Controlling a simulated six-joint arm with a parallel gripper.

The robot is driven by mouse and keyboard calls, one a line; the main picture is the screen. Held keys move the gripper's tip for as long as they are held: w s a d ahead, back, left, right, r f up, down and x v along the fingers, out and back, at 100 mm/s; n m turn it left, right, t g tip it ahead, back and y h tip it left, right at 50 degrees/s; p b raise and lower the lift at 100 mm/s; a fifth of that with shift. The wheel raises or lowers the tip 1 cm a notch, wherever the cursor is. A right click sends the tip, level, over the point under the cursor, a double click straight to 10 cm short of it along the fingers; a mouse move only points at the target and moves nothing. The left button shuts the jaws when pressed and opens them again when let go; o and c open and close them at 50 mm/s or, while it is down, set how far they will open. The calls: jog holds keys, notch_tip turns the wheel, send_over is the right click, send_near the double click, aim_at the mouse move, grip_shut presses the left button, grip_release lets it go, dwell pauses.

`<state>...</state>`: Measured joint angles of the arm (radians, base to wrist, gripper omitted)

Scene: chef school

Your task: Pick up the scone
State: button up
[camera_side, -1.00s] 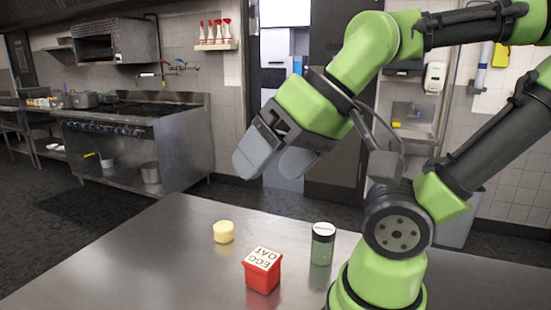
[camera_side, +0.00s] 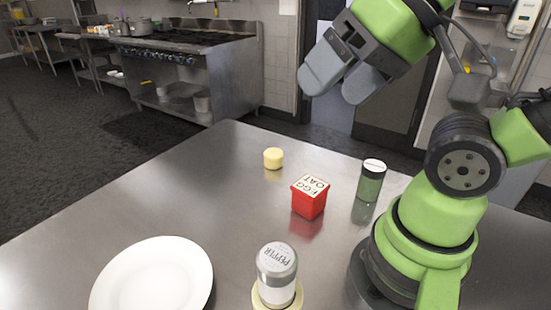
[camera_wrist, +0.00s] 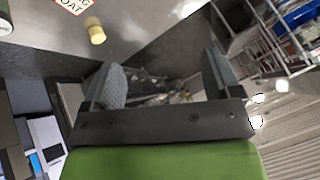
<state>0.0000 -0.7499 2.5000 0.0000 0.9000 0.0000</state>
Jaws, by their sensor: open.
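The scone (camera_side: 273,158) is a small pale yellow round piece standing on the steel table, behind and to the left of a red box. It also shows in the wrist view (camera_wrist: 97,34), at the upper left. My gripper (camera_side: 335,88) is raised above the far part of the table, up and to the right of the scone and well apart from it. In the wrist view its two grey fingers (camera_wrist: 163,78) are spread with nothing between them.
The red box (camera_side: 308,201) with lettering and a green jar (camera_side: 370,182) stand near my base. A pepper jar (camera_side: 277,272) and a white plate (camera_side: 154,283) are at the front. The steel table (camera_side: 190,195) is clear left of the scone. A stove (camera_side: 190,65) stands beyond.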

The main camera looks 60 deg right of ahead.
jog(key=shift+o, duration=0.3)
jog(key=shift+w, duration=0.1)
jog(key=g+h, duration=0.3)
jog(key=h, duration=0.1)
send_over(274, 153)
jog(key=s+a, duration=0.1)
jog(key=s, duration=0.2)
notch_tip(274, 153, down, 21)
jog(key=x, duration=0.3)
jog(key=shift+s+f, duration=0.1)
jog(key=shift+f, duration=0.3)
jog(key=shift+x, duration=3.15)
jog(key=shift+a, duration=0.15)
jog(key=c, duration=1)
